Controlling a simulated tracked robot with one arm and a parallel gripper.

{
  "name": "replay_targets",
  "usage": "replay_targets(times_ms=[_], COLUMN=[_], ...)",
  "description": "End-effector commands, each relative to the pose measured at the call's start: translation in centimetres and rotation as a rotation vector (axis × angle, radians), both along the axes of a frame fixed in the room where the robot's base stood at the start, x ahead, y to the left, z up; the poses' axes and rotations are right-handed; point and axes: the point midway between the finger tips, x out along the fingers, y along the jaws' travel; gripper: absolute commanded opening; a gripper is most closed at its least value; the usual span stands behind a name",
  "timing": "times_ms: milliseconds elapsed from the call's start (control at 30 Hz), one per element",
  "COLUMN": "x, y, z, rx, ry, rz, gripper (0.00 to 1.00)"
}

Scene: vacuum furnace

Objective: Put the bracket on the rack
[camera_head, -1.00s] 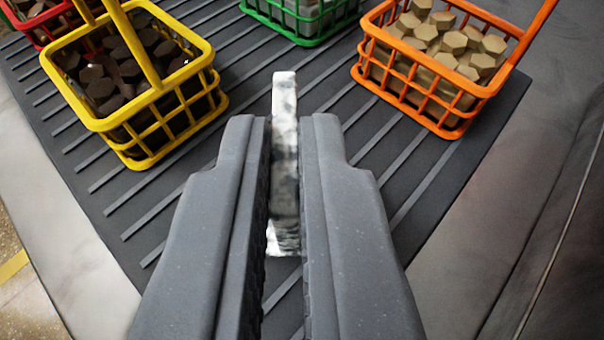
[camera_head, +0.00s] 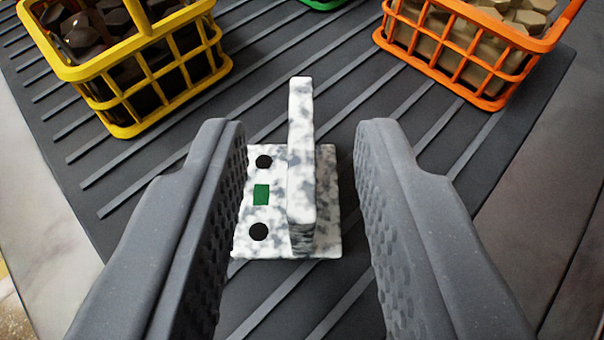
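The bracket (camera_head: 301,170) is mottled white and grey, with an upright rib on a flat base plate. The plate has two dark holes and a small green mark on its left part. It rests on the dark ribbed rack (camera_head: 310,300). My gripper (camera_head: 299,135) is open, with one finger on each side of the bracket's rib. A gap shows between the rib and each finger. The left finger appears close to the plate's left edge; I cannot tell if they touch.
A yellow basket of dark pieces (camera_head: 135,100) stands at upper left. An orange basket of tan hexagonal pieces (camera_head: 455,60) stands at upper right. A green basket (camera_head: 325,4) shows at the top edge.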

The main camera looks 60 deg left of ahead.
Motion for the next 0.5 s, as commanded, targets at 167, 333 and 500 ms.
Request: replay_targets(times_ms=[167, 333, 500], x=[-0.7, -1.9, -3.5], y=[-1.2, -3.6, -6.1], z=[0.7, 1.8, 3.1], rx=[0.0, -0.001, 0.001], ry=[-0.001, 0.0, 0.0], rz=[-0.002, -0.005, -0.004], gripper=[0.29, 0.29, 0.29])
